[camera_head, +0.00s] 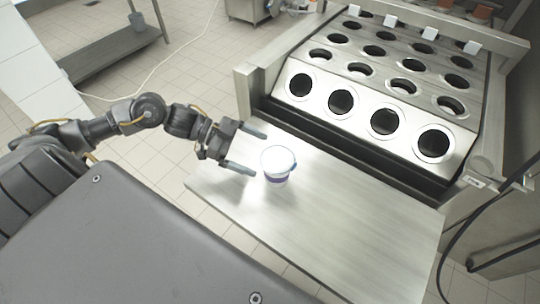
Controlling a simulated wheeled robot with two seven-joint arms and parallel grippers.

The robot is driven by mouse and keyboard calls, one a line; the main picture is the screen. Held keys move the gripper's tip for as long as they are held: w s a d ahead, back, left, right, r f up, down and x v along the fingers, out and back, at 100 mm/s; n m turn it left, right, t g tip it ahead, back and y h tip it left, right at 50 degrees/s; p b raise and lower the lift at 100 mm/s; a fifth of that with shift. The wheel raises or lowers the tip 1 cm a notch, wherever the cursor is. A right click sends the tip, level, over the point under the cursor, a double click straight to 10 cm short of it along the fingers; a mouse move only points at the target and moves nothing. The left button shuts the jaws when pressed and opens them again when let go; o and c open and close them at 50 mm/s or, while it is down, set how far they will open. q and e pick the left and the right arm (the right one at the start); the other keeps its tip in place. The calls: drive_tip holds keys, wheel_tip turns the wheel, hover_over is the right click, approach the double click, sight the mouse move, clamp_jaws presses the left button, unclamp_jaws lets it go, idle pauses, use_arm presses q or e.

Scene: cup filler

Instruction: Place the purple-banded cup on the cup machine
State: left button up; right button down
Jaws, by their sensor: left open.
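The purple-banded cup (276,166) stands upright on the metal shelf in front of the machine. It is white with a purple band near its lower part. My left gripper (254,153) is open just left of the cup, its two fingers pointing toward it. I cannot tell whether a finger touches the cup. The cup machine (372,112) stands at the upper right, with rows of round holes on stepped metal panels. The holes in the front row look empty. My right gripper is not in view.
The metal shelf (340,225) has free room to the right of the cup. A dark gap and ledge run between shelf and machine. A black cable (462,240) hangs at the right. A metal table (110,45) stands at the upper left on the tiled floor.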

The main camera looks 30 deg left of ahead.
use_arm(q)
drive_tip(key=shift+v, duration=2.35)
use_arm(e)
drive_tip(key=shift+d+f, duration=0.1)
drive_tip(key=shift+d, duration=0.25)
use_arm(q)
drive_tip(key=shift+d, duration=0.1)
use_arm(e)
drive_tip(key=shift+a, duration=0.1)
